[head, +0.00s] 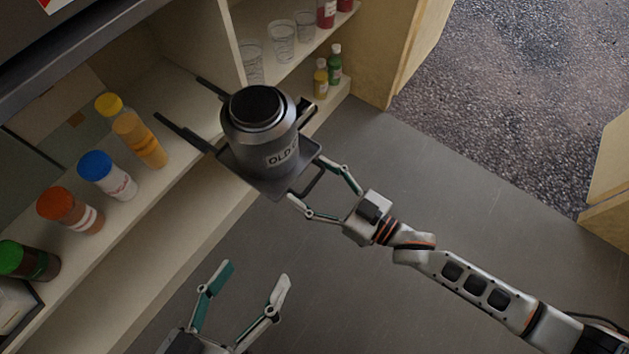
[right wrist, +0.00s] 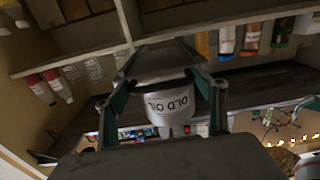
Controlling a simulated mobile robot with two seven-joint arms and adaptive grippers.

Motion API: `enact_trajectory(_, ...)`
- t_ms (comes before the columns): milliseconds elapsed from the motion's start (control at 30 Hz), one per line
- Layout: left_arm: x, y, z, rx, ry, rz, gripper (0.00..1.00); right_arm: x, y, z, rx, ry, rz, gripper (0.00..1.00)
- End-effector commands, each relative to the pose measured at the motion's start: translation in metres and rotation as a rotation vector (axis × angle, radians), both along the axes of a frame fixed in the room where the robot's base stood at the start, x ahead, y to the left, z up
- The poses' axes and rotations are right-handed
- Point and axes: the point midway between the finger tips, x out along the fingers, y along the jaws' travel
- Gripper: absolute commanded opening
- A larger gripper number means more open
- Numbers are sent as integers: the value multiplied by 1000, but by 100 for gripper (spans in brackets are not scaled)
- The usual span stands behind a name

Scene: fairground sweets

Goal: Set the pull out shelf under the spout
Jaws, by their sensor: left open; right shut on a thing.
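The pull out shelf (head: 228,160) is a dark grey plate on two dark rails (head: 180,130), slid out from the pale unit. A silver can marked OLD OIL (head: 258,135), with a dark top, stands upright on it. The can also shows in the right wrist view (right wrist: 170,106), upside down. My right gripper (head: 307,181) is shut on the shelf's front handle (head: 316,178). My left gripper (head: 251,278) is open and empty, low in the head view, apart from the shelf. I cannot make out a spout in either view.
Several sauce bottles, one with a blue cap (head: 96,164), stand along the pale shelf board (head: 120,226) at left. Glasses (head: 282,42) and small bottles (head: 334,64) stand at the back. The grey floor (head: 400,190) right of the unit is clear.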

Motion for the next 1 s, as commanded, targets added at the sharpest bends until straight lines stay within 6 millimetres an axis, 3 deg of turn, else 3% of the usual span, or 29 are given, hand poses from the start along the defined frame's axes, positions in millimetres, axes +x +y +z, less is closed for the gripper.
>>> enact_trajectory(300,0,8,-3,46,-6,-19,67,34,50,-1,1,1,3,31)
enact_trajectory(700,0,6,-2,36,-5,-13,67,37,56,-2,0,3,4,31)
enact_trajectory(733,0,6,-1,36,-5,-13,67,37,56,-2,0,3,4,76)
enact_trajectory(1000,-1,4,-2,32,1,-11,67,37,54,-1,-1,2,2,76)
